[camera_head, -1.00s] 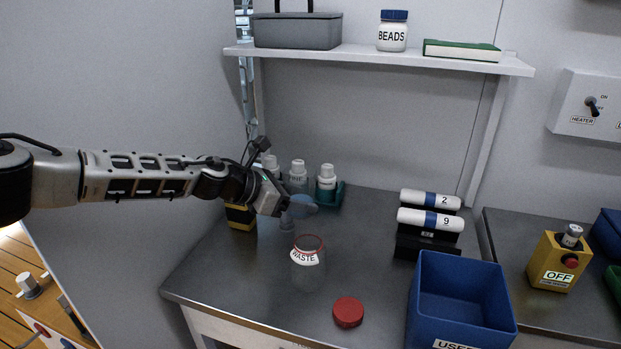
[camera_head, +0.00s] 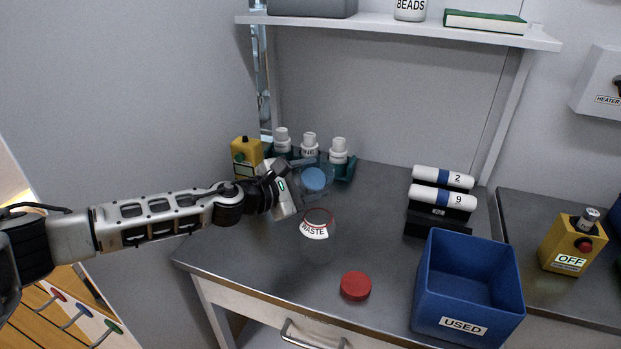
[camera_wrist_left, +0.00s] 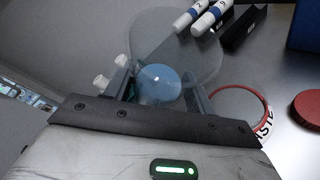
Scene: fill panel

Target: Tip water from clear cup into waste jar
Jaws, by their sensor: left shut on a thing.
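My left gripper (camera_head: 303,182) is shut on a clear cup (camera_head: 316,176) with blue-looking water in it. The cup also shows between the fingers in the left wrist view (camera_wrist_left: 160,82), its wide mouth facing away from the wrist camera. In the head view the cup is just behind and above the clear waste jar (camera_head: 314,230), apart from its rim as far as I can tell. The jar is open, with a red rim and a WASTE label, and stands upright on the bench. Its red lid (camera_head: 355,286) lies in front. My right gripper is not in view.
White-capped bottles (camera_head: 310,146) stand in a green rack behind the cup, near a yellow device (camera_head: 246,156). A blue USED bin (camera_head: 466,290) and a rack with tubes 2 and 9 (camera_head: 443,190) are at right.

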